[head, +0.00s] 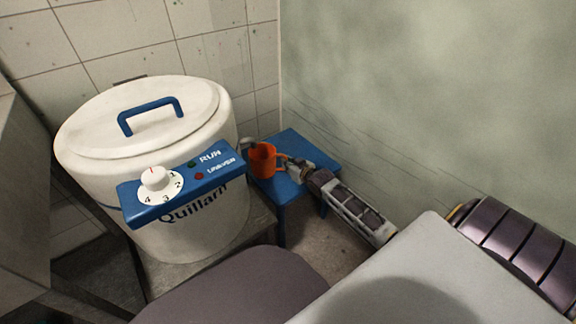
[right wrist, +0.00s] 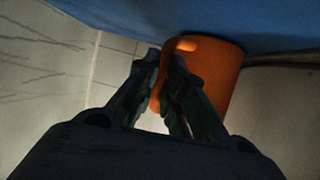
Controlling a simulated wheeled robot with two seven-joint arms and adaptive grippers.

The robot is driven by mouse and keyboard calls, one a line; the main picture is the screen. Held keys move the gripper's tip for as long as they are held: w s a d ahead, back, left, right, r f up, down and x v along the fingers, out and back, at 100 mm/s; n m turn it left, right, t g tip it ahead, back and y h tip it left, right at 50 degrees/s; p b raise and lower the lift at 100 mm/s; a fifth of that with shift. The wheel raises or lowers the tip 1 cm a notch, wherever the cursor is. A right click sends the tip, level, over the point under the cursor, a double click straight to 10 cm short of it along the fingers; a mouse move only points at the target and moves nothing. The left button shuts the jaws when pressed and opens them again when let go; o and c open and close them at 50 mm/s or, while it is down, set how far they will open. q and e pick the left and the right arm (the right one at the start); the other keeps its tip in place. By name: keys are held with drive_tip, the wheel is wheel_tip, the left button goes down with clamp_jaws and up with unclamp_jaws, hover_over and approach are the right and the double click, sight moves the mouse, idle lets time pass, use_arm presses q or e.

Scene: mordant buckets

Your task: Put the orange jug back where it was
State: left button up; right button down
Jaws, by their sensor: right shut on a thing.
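The orange jug (head: 262,160) is upright at the blue stool (head: 321,152), near the stool's left side. It also shows in the right wrist view (right wrist: 219,75), close against the blue surface. My right gripper (head: 288,165) reaches in from the right and is shut on the jug's handle side. In the right wrist view its dark fingers (right wrist: 165,62) are closed together at the jug's handle. I cannot tell for certain whether the jug's base rests fully on the stool top. My left gripper is not in view.
A large white lidded bucket (head: 215,110) with a blue handle, a blue control panel (head: 219,170) and a dial stands just left of the stool. A green wall (head: 430,90) is close on the right. The stool top behind and right of the jug is clear.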

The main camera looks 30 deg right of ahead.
drive_tip(key=c, duration=1.5)
unclamp_jaws()
drive_tip(key=shift+f, duration=0.1)
